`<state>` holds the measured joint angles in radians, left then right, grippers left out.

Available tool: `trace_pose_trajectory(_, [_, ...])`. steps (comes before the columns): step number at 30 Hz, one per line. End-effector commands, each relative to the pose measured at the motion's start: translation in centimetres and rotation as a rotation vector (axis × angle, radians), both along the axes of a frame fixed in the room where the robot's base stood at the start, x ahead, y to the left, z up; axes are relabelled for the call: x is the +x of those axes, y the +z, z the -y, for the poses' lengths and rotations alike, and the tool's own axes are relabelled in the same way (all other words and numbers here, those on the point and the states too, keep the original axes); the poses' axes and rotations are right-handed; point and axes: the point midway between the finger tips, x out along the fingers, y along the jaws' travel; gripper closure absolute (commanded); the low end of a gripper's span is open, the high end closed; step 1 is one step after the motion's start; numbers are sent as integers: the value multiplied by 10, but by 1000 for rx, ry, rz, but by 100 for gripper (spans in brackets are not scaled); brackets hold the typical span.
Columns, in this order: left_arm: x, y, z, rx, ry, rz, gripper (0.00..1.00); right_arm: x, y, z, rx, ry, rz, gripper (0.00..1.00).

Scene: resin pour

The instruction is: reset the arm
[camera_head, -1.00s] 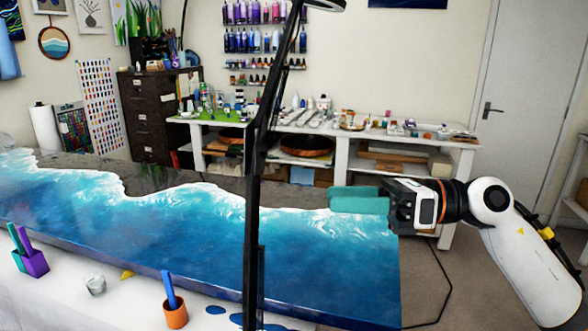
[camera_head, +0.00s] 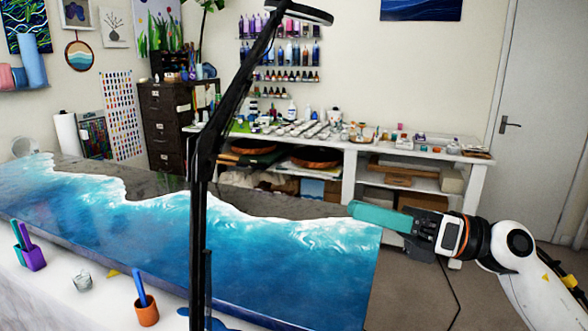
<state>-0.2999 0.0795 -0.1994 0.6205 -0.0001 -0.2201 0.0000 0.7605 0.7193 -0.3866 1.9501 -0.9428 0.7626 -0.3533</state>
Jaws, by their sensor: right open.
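My right arm comes in from the right, and my right gripper (camera_head: 372,218) is over the right end of the blue resin table (camera_head: 290,270). Its teal fingers point left and look empty. They overlap one another from this angle, so the gap between them is hard to see. I cannot tell whether they touch the resin surface or hover above it. My left gripper does not show in this view.
A black lamp stand (camera_head: 199,230) rises in front of the resin table. A white workbench (camera_head: 350,170) with supplies is behind. Grey floor lies at right.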

Motion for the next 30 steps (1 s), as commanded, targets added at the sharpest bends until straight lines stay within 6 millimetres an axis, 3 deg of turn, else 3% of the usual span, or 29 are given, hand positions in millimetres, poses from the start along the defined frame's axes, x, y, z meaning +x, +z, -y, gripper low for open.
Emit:
trace_pose_trajectory(9, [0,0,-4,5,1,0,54,10,-6,4,383,-65,-259,47])
trace_pose_trajectory(14, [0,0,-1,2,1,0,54,25,-30,26,693,-162,-520,47])
trace_pose_trajectory(17, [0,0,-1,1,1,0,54,37,-68,51,935,-274,-758,47])
trace_pose_trajectory(20, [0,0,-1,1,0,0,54,41,-123,77,1162,-419,-1013,47])
trace_pose_trajectory(23, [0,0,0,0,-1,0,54,30,-192,99,1364,-596,-1275,47])
trace_pose_trajectory(27, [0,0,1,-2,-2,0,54,-14,-288,116,1579,-873,-1615,47])
trace_pose_trajectory(30, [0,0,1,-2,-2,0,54,-58,-343,119,1678,-1072,-1821,47])
